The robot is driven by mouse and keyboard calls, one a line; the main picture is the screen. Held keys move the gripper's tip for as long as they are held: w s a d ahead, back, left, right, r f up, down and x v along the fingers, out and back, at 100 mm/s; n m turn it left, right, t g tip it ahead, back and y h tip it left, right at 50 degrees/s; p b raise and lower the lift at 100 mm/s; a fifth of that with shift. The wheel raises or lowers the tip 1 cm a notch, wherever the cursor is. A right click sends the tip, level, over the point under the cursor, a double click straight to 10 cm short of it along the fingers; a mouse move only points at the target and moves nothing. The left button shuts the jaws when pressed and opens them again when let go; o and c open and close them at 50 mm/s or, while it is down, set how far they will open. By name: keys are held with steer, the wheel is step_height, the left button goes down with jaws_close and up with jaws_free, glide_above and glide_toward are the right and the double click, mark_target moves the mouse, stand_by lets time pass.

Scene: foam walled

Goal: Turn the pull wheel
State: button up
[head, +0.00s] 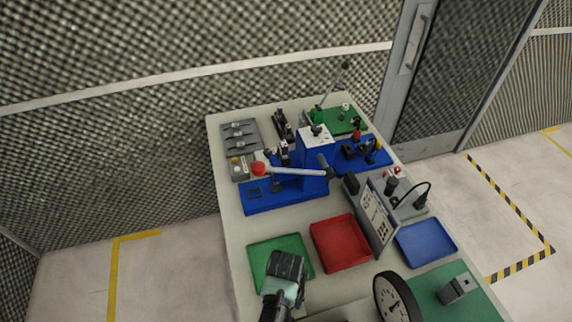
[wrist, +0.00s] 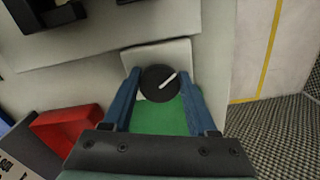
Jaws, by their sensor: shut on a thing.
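The pull wheel (wrist: 158,83) is a dark round disc with a white pointer line slanting to the upper right. It sits on a pale square plate (wrist: 172,52) in the wrist view. My gripper (wrist: 160,86) has its two blue fingers on the left and right sides of the disc, shut on it. In the head view my gripper (head: 284,280) is at the bottom, in front of the green tray (head: 262,248). I cannot make out the wheel there; my arm or the picture edge hides it.
A red tray (head: 341,243) lies beside the green one, with a blue tray (head: 427,241) farther right. A round dial gauge (head: 396,298) stands to the right of my gripper. A blue press (head: 312,165) with a red-balled lever stands behind the trays.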

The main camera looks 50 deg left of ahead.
steer(key=m+p, duration=0.1)
steer(key=m, duration=0.3)
steer(key=shift+m, duration=0.3)
stand_by(0.3)
steer(key=o, duration=1.4)
steer(key=shift+c, duration=0.2)
steer(key=shift+r, duration=0.15)
step_height(320, 180, up, 13)
steer(key=b, duration=0.1)
